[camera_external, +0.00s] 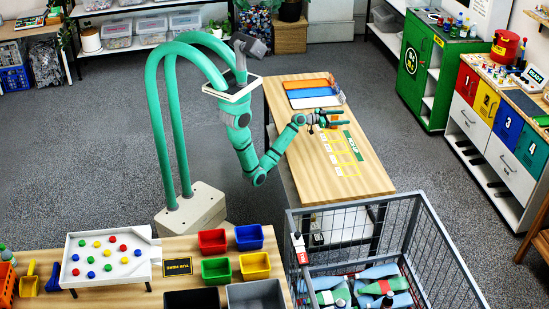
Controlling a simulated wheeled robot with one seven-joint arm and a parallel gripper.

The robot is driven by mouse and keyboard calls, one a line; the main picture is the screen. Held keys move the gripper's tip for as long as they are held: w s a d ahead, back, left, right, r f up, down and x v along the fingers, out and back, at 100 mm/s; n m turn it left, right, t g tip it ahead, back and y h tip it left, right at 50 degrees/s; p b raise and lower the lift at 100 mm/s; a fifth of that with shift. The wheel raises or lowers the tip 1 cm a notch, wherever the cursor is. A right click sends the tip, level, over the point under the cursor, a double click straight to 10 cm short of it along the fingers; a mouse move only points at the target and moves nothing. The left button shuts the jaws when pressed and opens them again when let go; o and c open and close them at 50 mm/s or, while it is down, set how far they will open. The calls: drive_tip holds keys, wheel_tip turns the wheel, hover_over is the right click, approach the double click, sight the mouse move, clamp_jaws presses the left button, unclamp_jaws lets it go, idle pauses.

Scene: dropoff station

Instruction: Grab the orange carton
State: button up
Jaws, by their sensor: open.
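My gripper (338,117) is open above the wooden table, over its middle near the yellow-outlined markings. Its fingers point to the right. My arm may hide part of the table.
A blue strip (311,93) and a white strip lie beside the orange piece. A green label (355,146) lies near the yellow outlines. A wire cart (374,226) with bottles stands at the near end. The table's near part is clear.

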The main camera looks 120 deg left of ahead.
drive_tip(key=s+a+f+h, duration=0.1)
drive_tip(key=s+a, duration=0.1)
drive_tip(key=s, duration=0.2)
drive_tip(key=s+a+f+m+h, duration=0.1)
drive_tip(key=s+f+h, duration=0.1)
drive_tip(key=s, duration=0.3)
drive_tip(key=s+a+f+m+h, duration=0.1)
drive_tip(key=s+a+f+h, duration=0.1)
drive_tip(key=s, duration=0.2)
drive_tip(key=shift+s+a+f, duration=0.15)
drive_tip(key=shift+s+a, duration=0.2)
drive_tip(key=shift+s, duration=0.05)
drive_tip(key=shift+w+f, duration=0.1)
drive_tip(key=shift+f, duration=0.25)
drive_tip(key=x, duration=1)
drive_tip(key=shift+w+d+f, duration=0.1)
drive_tip(key=shift+w+f, duration=0.15)
drive_tip(key=shift+w, duration=0.05)
drive_tip(key=c, duration=1.1)
